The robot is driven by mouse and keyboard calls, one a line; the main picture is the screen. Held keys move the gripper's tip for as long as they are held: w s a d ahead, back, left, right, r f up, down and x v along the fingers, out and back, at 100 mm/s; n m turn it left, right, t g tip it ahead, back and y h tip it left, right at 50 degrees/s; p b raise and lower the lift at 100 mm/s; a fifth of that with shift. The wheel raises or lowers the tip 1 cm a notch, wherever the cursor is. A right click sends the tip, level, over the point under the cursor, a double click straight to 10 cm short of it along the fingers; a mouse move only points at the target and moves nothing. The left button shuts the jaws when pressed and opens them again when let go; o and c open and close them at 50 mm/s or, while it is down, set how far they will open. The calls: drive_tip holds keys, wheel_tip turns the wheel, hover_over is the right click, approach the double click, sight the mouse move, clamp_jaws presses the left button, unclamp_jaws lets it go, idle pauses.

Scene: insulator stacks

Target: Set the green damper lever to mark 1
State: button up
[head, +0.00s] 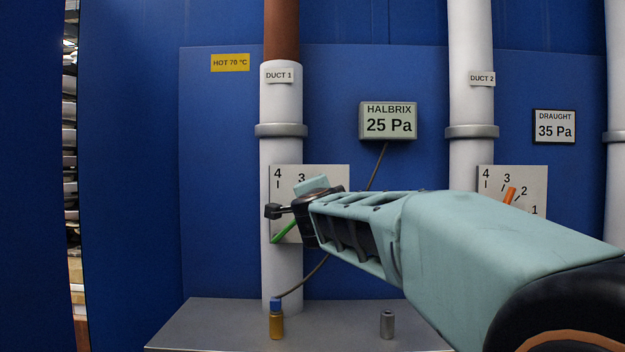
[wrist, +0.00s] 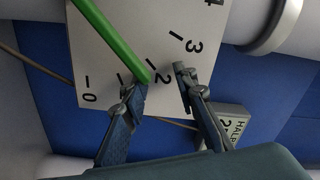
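The green damper lever (head: 284,231) sits on the white scale plate (head: 335,176) of duct 1, partly hidden behind my gripper (head: 272,211) in the head view. In the wrist view the lever (wrist: 112,42) slants to a free end between the ticks of 1 and 2, nearer 2. There my gripper (wrist: 161,77) has its fingers apart, with a gap over the plate around mark 2. The lever's end is close beside the left finger; I cannot tell whether they touch. The digit 1 is hidden by that finger; 0, 2 and 3 show.
A HALBRIX display (head: 389,121) reads 25 Pa, with a cable running down from it. Duct 2 has an orange lever (head: 509,195) on its own plate. A grey bench (head: 340,325) below holds a brass bottle (head: 276,325) and a small grey cylinder (head: 387,324).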

drive_tip(key=shift+r, duration=2.1)
drive_tip(key=shift+c, duration=0.6)
